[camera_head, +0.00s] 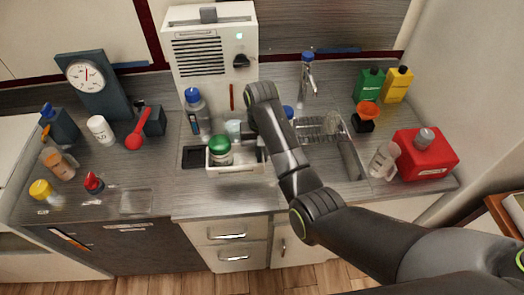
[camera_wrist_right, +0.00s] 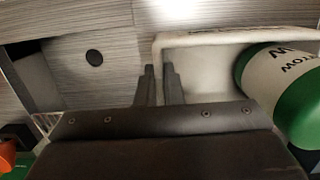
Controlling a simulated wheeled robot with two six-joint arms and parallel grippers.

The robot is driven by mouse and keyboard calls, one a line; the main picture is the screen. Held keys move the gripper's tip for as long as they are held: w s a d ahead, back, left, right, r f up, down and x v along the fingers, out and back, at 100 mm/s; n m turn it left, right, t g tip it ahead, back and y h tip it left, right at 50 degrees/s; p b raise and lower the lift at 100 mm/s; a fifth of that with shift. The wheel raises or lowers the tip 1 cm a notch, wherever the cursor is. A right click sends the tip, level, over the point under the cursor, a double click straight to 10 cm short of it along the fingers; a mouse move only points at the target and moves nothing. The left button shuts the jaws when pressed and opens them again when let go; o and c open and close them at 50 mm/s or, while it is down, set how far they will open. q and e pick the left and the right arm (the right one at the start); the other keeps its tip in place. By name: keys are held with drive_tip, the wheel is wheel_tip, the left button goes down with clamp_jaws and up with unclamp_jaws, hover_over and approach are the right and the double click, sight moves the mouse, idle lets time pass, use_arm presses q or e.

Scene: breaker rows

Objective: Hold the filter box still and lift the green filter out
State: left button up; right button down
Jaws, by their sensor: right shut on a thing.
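The filter box (camera_head: 240,169) is a low white open tray on the counter, left of the sink. The green filter (camera_head: 220,152), a white cylinder with green ends and dark lettering, stands in its left part. In the right wrist view the filter (camera_wrist_right: 284,88) is at the right and the box's pale rim (camera_wrist_right: 225,38) runs across. My right gripper (camera_wrist_right: 160,88) is shut on the side wall of the box, with one finger each side of it. It is apart from the filter. In the head view my right arm partly hides the box's right end. My left gripper is not in view.
A blue-capped bottle (camera_head: 196,111) and a white machine (camera_head: 212,55) stand behind the box. The sink (camera_head: 345,150) with its rack is to the right. A red canister (camera_head: 425,158) stands far right. Clear counter (camera_head: 175,195) lies left of the box.

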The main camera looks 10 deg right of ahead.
sight(262, 179)
drive_tip(key=shift+f+b, duration=1.35)
drive_tip(key=shift+f, duration=2.85)
drive_tip(key=shift+p, duration=0.4)
drive_tip(key=shift+f, duration=0.25)
drive_tip(key=c, duration=1.5)
unclamp_jaws()
drive_tip(key=shift+r, duration=0.1)
